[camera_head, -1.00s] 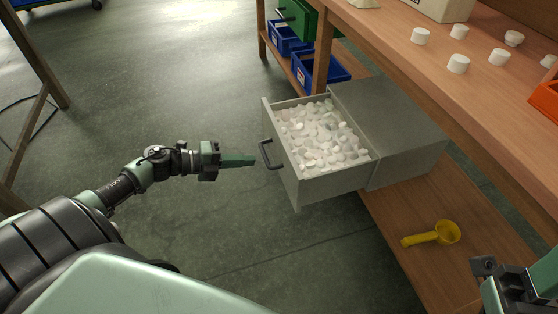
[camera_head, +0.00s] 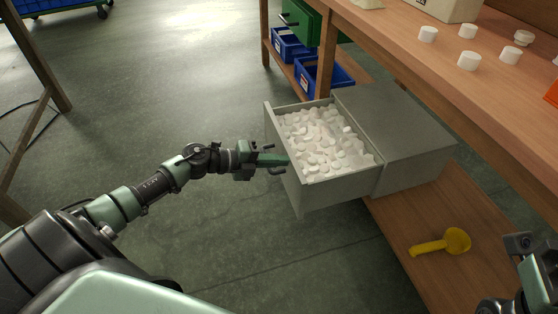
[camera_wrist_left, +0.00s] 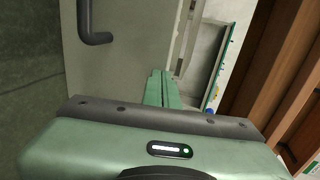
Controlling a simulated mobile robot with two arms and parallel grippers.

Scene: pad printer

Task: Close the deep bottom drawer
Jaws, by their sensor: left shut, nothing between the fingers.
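The deep bottom drawer (camera_head: 338,187) is grey, pulled out of its grey cabinet (camera_head: 408,135) and filled with white caps. Its dark handle (camera_head: 277,169) is on the front panel, partly hidden behind my left gripper (camera_head: 284,161). That gripper is shut and empty, with its fingertips at the drawer front by the handle. In the left wrist view, the shut green fingers (camera_wrist_left: 161,90) point at the drawer's front panel (camera_wrist_left: 125,70), beside the handle (camera_wrist_left: 88,25). I cannot tell whether they touch the panel. My right gripper (camera_head: 530,262) shows only partly at the right edge, and its fingers are not clear.
A yellow scoop (camera_head: 443,243) lies on the wooden lower shelf (camera_head: 415,215). Blue bins (camera_head: 305,72) and a green drawer (camera_head: 302,22) are behind. White caps (camera_head: 469,61) stand on the bench top. The floor left of the drawer is clear.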

